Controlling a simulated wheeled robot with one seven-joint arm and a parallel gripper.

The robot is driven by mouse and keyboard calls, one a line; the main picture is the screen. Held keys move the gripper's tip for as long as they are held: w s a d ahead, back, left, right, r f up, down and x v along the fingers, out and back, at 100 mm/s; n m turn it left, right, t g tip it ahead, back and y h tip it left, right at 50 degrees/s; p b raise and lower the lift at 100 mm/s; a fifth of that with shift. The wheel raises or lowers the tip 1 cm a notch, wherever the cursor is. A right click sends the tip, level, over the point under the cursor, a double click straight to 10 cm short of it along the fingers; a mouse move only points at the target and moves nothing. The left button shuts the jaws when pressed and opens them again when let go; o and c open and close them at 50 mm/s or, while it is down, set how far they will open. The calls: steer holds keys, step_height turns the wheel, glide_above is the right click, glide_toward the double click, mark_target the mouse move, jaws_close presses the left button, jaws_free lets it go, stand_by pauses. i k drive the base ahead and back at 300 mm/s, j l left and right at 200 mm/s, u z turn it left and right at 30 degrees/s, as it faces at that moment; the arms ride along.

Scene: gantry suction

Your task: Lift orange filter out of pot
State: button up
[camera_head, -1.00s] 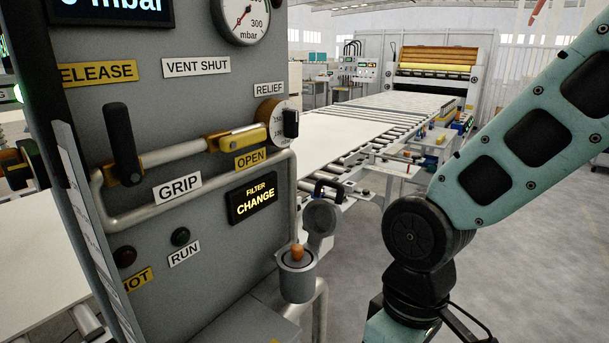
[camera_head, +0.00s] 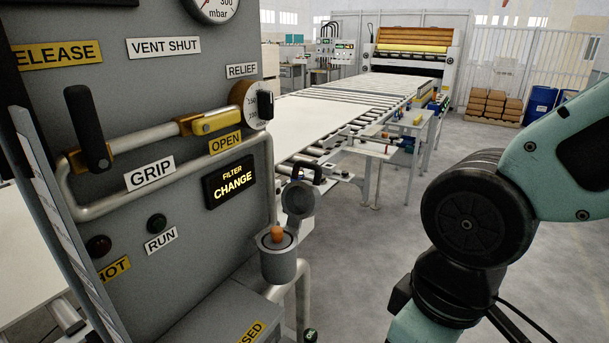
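The orange filter (camera_head: 277,233) sits inside the grey pot (camera_head: 279,264), with its rounded top showing above the rim. Its lower part is hidden in the pot. The pot's round lid (camera_head: 299,198) stands swung open behind it. The pot is at the right side of the grey control panel, beside the lit "FILTER CHANGE" sign (camera_head: 230,184). My arm shows at the right, apart from the pot. My gripper is out of the picture.
A pipe rail and a black-handled lever (camera_head: 90,128) stick out from the panel (camera_head: 190,90) left of the pot. A roller conveyor (camera_head: 320,145) runs behind it. Open floor (camera_head: 370,270) lies between the pot and my arm.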

mark_target(277, 240)
steer(key=j, duration=0.4)
steer(key=k+j+z, duration=0.1)
steer(key=j, duration=0.25)
steer(key=k+j, duration=0.1)
steer(key=j, duration=0.3)
steer(key=k+j+z, duration=0.1)
steer(key=j, duration=0.25)
steer(key=i+l+z, duration=0.35)
steer(key=k+l, duration=0.05)
